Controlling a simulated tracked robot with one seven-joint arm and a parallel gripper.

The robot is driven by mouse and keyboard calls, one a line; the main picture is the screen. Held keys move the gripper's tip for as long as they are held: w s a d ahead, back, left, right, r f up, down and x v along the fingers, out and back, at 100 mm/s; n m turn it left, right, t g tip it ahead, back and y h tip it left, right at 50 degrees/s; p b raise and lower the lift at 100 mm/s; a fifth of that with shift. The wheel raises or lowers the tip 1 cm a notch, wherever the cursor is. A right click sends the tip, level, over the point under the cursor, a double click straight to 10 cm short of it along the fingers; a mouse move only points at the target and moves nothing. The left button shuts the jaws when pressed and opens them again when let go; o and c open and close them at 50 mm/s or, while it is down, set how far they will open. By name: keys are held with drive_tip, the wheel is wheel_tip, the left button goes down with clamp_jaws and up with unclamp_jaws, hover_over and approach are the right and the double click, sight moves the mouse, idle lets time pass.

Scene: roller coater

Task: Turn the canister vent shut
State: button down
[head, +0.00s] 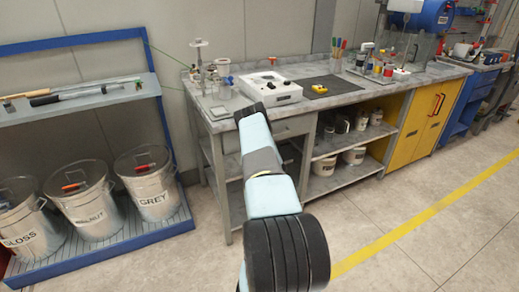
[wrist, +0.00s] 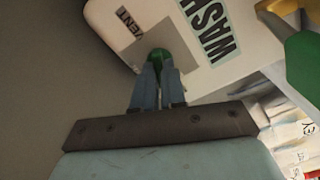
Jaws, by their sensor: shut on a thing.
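The canister (wrist: 230,50) is pale, with a WASH label, and lies tilted across the top of the wrist view. A grey plate (wrist: 150,28) on it carries a VENT label. The green vent knob (wrist: 159,54) sits on that plate, beside the label. My gripper (wrist: 159,70) is shut on the knob, with its two blue-grey fingers on either side of it. The fingers cover the lower part of the knob, and I cannot read its exact turn. In the head view I cannot make out the canister or the fingertips; my arm covers part of the bench front.
The grey bench (head: 220,114) holds a white box (head: 270,90), a dark mat (head: 335,86) and several small items. Paint buckets (head: 90,205) stand on a blue rack at left. A yellow cabinet (head: 425,118) is at right. Open floor lies in front.

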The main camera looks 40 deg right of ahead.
drive_tip(key=n, duration=0.4)
drive_tip(key=shift+a+f+n, duration=0.3)
drive_tip(key=shift+f+n, duration=0.05)
drive_tip(key=shift+n, duration=0.05)
idle(0.4)
drive_tip(key=c, duration=1.5)
unclamp_jaws()
drive_tip(key=shift+c, duration=0.2)
drive_tip(key=o, duration=0.3)
drive_tip(key=shift+d+r, duration=0.1)
drive_tip(key=shift+d, duration=0.05)
drive_tip(key=shift+o, duration=0.2)
drive_tip(key=v, duration=1.3)
drive_tip(key=shift+s, duration=0.4)
